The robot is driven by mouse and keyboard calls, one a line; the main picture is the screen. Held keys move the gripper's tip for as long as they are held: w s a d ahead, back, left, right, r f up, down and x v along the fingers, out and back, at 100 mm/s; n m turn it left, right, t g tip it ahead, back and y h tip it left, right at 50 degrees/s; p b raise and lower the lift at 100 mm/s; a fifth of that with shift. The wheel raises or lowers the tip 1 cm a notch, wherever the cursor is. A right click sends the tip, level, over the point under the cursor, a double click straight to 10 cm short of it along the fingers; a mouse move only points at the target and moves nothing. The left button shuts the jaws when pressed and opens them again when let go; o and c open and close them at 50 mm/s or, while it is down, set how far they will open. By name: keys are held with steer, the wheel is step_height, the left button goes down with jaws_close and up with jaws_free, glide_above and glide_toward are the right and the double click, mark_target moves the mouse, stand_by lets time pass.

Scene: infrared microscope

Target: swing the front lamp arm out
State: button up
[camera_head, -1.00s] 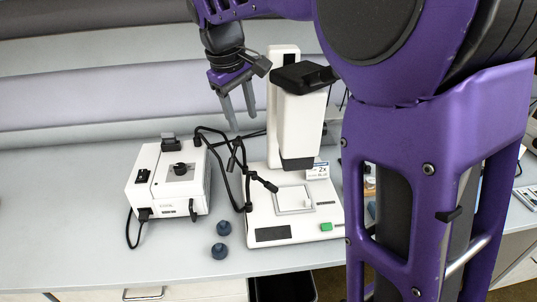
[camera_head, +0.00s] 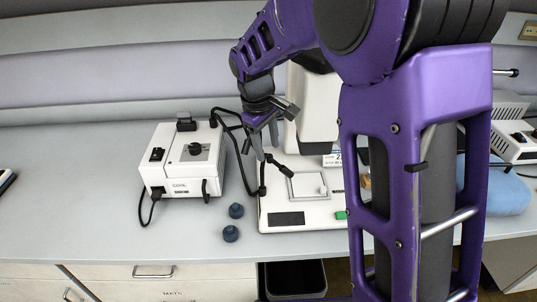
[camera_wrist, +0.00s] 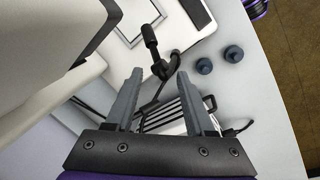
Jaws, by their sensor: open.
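The front lamp arm (camera_head: 262,178) is a thin black jointed arm with a short dark head pointing over the microscope's (camera_head: 320,110) stage. In the wrist view the lamp arm (camera_wrist: 158,62) lies just beyond and between my fingertips. My gripper (camera_head: 262,152) is open and empty, pointing down beside the microscope's left side. The wrist view shows both grey fingers of my gripper (camera_wrist: 159,78) spread apart, with no contact visible. My gripper hides part of the lamp arms in the head view.
A white light-source box (camera_head: 183,163) with black cables stands left of the microscope. Two dark blue knobs (camera_head: 236,211) lie on the bench in front. The microscope's white body (camera_wrist: 40,60) is close on the left in the wrist view.

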steer(key=shift+w+d+f, duration=0.1)
steer(key=shift+f, duration=0.55)
steer(key=shift+w+d+f, duration=0.1)
steer(key=shift+f, duration=0.5)
steer(key=c, duration=0.8)
steer(key=shift+r, duration=0.1)
jaws_close()
